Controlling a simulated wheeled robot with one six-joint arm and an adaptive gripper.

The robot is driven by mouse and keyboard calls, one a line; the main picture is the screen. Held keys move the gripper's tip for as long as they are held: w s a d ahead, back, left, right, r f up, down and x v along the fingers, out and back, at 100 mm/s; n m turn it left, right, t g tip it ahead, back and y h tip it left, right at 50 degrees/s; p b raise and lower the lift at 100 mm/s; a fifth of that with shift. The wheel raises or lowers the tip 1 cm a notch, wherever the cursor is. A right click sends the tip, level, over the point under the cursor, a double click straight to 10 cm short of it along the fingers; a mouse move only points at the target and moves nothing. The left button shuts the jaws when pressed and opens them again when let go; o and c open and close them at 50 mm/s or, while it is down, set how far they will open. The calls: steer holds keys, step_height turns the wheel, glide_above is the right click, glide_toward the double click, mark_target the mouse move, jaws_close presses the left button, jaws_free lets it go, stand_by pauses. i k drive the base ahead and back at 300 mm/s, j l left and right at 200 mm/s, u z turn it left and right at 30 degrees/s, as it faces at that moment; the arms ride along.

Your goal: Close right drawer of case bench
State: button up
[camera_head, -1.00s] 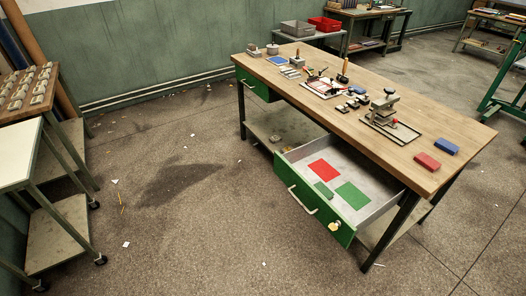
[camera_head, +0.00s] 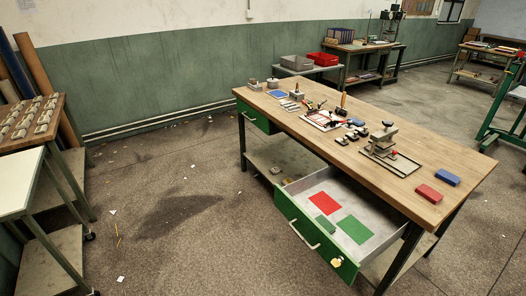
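The case bench (camera_head: 314,139) has a wooden top and dark legs, and stands right of centre. Its right drawer (camera_head: 316,239) has a green front with a pale handle (camera_head: 304,234) and is pulled well out toward the lower left. A yellowish tag or knob (camera_head: 337,262) shows at the right of the front. The left drawer (camera_head: 254,116) is shut or nearly so. My gripper is not in view.
On the bench are a metal press (camera_head: 382,140), a red block (camera_head: 429,194), a blue block (camera_head: 447,178) and several small tools. A wheeled table (camera_head: 25,180) stands at left. Open floor (camera_head: 185,230) lies before the drawer, with paper scraps.

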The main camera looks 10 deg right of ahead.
mark_target(388, 225)
steer(key=i+j, duration=0.8)
steer(key=i, duration=0.2)
